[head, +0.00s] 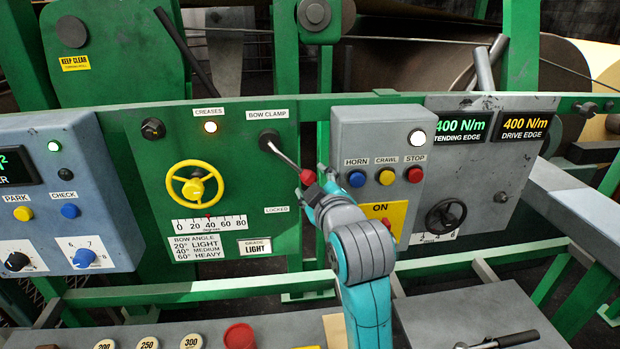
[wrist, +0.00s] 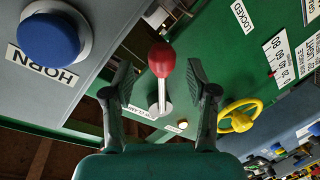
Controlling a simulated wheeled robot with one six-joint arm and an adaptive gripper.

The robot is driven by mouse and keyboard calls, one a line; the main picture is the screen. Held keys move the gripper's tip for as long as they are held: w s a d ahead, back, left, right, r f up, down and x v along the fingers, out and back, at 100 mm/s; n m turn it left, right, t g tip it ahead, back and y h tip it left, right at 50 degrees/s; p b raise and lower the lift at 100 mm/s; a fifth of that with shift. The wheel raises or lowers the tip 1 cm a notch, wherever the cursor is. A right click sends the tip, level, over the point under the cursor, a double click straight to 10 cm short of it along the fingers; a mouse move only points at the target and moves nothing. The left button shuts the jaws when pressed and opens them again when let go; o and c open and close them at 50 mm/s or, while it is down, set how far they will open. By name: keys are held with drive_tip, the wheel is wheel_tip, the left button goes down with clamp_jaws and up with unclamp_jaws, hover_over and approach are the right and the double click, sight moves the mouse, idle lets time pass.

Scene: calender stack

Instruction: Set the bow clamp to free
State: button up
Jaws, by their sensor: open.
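The bow clamp is a lever (head: 285,154) with a metal rod and a red knob, on the green panel under the BOW CLAMP label (head: 266,114). The rod slants down and right from its pivot. The LOCKED label (head: 277,210) is below the pivot; I see no label reading free. My gripper (head: 312,190) is at the knob end of the lever. In the wrist view the red knob (wrist: 161,60) stands between the two open fingers of my gripper (wrist: 160,72), with a gap visible on both sides.
A grey box with the blue HORN button (head: 356,178), a yellow CRAWL button (head: 386,177) and a red STOP button (head: 414,175) is close right of my gripper. A yellow handwheel (head: 195,184) is left of the lever. A green rail (head: 200,292) runs below.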

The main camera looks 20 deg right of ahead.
drive_tip(key=v, duration=0.3)
drive_tip(key=shift+s, duration=0.3)
idle(0.3)
